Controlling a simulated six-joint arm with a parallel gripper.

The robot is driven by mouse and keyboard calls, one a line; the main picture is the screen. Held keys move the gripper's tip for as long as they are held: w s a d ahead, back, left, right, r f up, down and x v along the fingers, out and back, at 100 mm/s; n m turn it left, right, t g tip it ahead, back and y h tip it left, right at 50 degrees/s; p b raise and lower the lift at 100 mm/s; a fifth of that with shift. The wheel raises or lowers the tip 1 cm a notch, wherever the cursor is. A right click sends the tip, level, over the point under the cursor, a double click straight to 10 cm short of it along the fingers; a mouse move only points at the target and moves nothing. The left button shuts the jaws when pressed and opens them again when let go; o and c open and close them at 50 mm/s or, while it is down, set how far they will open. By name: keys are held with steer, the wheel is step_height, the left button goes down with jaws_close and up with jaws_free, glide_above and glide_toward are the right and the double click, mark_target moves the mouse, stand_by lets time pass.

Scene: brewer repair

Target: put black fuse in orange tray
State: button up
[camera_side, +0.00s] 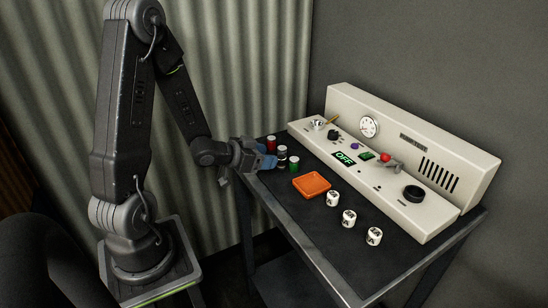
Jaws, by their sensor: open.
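Three small upright fuses stand in a group at the table's left corner. The middle one, dark with a pale band, looks like the black fuse (282,157). The orange tray (312,185) is a shallow square dish lying empty on the dark table top, right of the fuses. My gripper (267,160), with blue fingertips, is open and low at the table's left edge. Its fingertips are just left of the black fuse and point towards it. I cannot tell whether they touch it or reach around it.
The red fuse (271,144) and green fuse (294,165) stand close on either side of the black one. Several white marked pieces, one nearest the tray (333,198), stand right of it. The cream brewer panel (440,195) fills the table's back.

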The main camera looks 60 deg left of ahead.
steer(key=v, duration=0.3)
steer(key=s+d+r+n+g+y, duration=0.1)
steer(key=s+d+r+g+y, duration=0.2)
steer(key=d+r, duration=0.7)
steer(key=shift+s+d+r+g, duration=0.15)
steer(key=shift+s+r+g, duration=0.3)
steer(key=shift+r+g, duration=0.6)
steer(key=s+d+h, duration=0.1)
steer(key=s+d, duration=0.1)
steer(key=s+d+r+g+h, duration=0.1)
steer(key=s+d, duration=0.2)
steer(key=s+d+r+m+g, duration=0.1)
steer(key=s+d, duration=0.1)
steer(key=shift+s+d+r+g+h, duration=0.2)
steer(key=shift+s+g+h, duration=0.1)
steer(key=shift+h, duration=0.1)
steer(key=shift+c, duration=0.5)
steer(key=shift+s+d, duration=0.2)
steer(key=shift+s, duration=0.05)
steer(key=shift+c, duration=1.2)
